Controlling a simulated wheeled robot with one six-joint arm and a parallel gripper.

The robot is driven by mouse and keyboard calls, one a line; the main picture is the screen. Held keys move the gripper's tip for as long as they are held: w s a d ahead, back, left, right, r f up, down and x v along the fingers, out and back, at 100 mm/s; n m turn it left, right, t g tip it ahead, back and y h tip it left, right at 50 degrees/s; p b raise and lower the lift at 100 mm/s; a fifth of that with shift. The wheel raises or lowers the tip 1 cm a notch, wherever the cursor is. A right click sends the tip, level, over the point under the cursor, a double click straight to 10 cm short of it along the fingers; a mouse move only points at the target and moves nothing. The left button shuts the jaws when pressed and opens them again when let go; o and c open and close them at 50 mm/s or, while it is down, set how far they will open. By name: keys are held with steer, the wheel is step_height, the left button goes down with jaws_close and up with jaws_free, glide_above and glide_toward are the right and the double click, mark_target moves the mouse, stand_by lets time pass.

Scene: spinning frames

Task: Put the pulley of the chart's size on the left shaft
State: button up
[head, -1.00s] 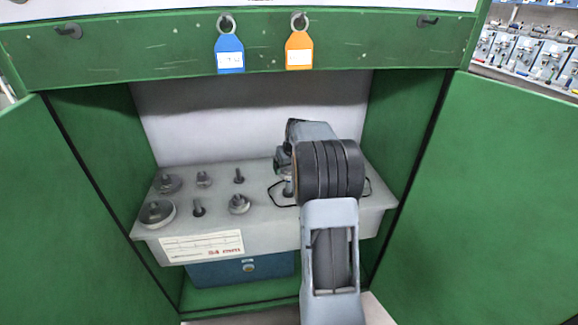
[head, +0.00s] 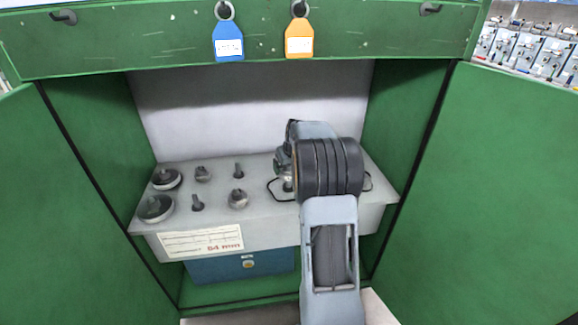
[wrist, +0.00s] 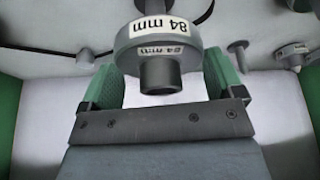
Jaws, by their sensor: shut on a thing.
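The pulley (wrist: 157,48) is a grey stepped disc with a narrower hub, labelled 84 mm in the wrist view. My gripper (wrist: 162,80) is shut on it, with a green-padded finger on each side. In the head view my arm hides most of the gripper (head: 287,165) and the pulley, over the right part of the grey bench. The chart (head: 200,242) on the bench front has a red size ending in "4 mm"; its first digit is unclear. The left shaft is not clearly seen behind my arm. A grey cylinder (wrist: 152,5) shows beyond the pulley; I cannot tell whether they touch.
Several pulleys and pegs stand on the bench's left part, among them a large pulley (head: 155,208) and a bare peg (head: 197,203). A black belt loop (head: 276,190) lies beside my arm. Green cabinet walls (head: 410,130) flank the bench. Blue (head: 228,42) and orange (head: 299,40) tags hang above.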

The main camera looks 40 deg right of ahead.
steer(key=shift+f, duration=0.25)
stand_by(0.3)
steer(key=shift+f+b, duration=1.05)
steer(key=shift+f, duration=0.2)
steer(key=shift+f, duration=0.25)
steer(key=shift+f+b, duration=0.8)
steer(key=shift+f, duration=0.1)
steer(key=o, duration=0.8)
steer(key=shift+o, duration=0.2)
